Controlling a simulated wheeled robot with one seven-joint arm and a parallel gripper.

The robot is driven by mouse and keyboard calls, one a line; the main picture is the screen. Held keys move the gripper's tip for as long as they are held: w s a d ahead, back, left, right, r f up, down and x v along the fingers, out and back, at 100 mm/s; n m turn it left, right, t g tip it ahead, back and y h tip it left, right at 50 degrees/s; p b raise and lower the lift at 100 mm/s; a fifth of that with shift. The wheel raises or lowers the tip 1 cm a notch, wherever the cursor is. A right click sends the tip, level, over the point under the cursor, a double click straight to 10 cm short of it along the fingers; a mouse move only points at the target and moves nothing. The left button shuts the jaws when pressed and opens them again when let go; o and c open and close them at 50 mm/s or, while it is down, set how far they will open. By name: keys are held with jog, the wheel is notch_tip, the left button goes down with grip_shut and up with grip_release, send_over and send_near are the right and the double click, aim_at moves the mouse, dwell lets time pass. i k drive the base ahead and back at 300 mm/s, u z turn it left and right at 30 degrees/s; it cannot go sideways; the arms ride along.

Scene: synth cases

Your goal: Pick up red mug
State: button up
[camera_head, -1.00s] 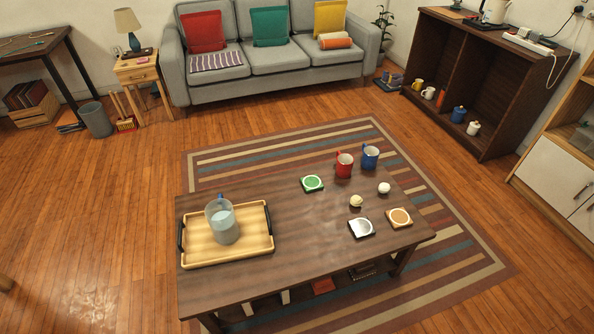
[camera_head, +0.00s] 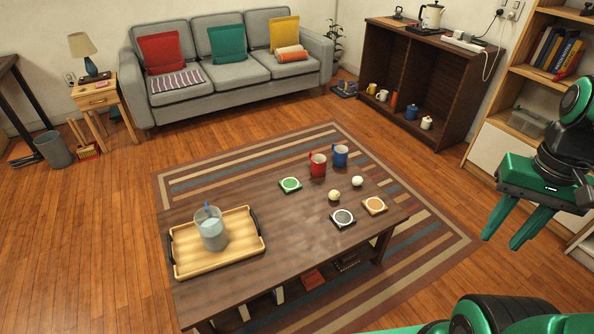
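The red mug (camera_head: 318,166) stands upright on the dark wooden coffee table (camera_head: 270,225), near its far right edge. Its handle points to the left. A blue mug (camera_head: 340,156) stands just right of and behind it. My gripper (camera_head: 512,228) is at the right side of the view, well apart from the red mug and the table. Its two green fingers are spread apart with nothing between them.
A green coaster (camera_head: 290,185), two small pale balls (camera_head: 334,195) (camera_head: 357,181), a grey-white coaster (camera_head: 343,218) and an orange coaster (camera_head: 375,205) lie near the mugs. A tray (camera_head: 189,269) with a glass jug (camera_head: 210,230) is at the table's left.

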aim_at(318, 161)
jog(key=u, duration=0.1)
jog(key=i, duration=1)
jog(key=z, duration=0.05)
